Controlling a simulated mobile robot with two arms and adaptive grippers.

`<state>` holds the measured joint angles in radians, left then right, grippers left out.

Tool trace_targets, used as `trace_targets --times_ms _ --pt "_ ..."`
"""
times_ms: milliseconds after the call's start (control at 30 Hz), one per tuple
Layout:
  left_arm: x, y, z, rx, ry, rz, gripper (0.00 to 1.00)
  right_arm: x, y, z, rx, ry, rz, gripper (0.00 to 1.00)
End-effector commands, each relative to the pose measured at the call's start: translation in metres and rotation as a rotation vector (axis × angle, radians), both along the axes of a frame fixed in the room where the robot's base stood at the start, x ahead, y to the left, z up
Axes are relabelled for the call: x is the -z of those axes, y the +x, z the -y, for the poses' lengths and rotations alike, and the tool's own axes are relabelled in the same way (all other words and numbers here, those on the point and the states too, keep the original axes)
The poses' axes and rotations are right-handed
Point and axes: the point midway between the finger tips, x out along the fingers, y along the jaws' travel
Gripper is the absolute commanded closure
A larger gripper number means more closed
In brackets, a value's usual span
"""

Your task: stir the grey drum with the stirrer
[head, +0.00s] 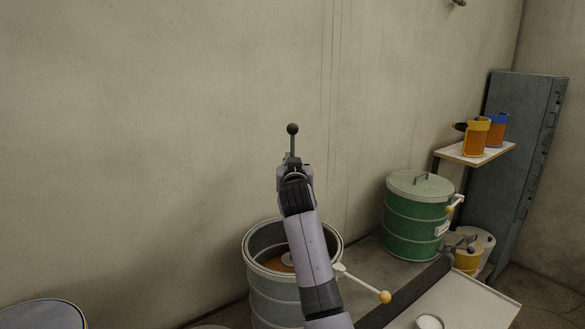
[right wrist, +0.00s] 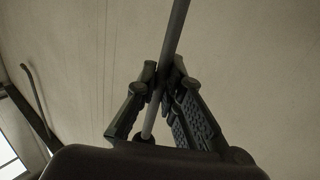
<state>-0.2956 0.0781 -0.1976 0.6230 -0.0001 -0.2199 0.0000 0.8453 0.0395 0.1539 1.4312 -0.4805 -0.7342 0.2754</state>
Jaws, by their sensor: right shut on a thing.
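The grey drum (head: 268,296) stands open below my arm, with orange-brown contents (head: 272,265) inside. A pale round disc (head: 288,258) shows in the drum, partly hidden by my arm; I cannot tell whether it belongs to the stirrer. The stirrer (head: 292,143) is a thin grey rod with a dark ball on top, roughly upright above the drum. My right gripper (head: 294,168) is shut on the rod below the ball. In the right wrist view the fingers (right wrist: 160,85) close around the rod (right wrist: 176,38). The rod's lower part is hidden. My left gripper is not in view.
A lever with a yellow ball (head: 385,297) sticks out right of the drum. A lidded green drum (head: 412,232) stands further right, near a small yellow container (head: 466,262). A blue-rimmed drum (head: 40,314) is at lower left. The wall is behind.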

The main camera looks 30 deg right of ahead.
Motion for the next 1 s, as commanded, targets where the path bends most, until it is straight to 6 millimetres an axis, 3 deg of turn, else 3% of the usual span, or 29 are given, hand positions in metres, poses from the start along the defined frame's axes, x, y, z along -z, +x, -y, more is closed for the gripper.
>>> trace_targets --times_ms 33,300,700,1000 --pt "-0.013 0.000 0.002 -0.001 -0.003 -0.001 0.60 -0.018 0.000 0.000 0.000 -0.001 0.005 1.00" --pt "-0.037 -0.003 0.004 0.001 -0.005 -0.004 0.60 -0.059 0.000 0.000 0.000 0.000 0.005 1.00" --pt "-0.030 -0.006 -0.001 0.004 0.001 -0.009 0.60 -0.117 0.000 0.000 0.000 -0.001 0.006 1.00" --pt "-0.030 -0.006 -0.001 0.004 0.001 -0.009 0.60 -0.133 0.000 0.000 -0.001 -0.001 0.003 1.00"
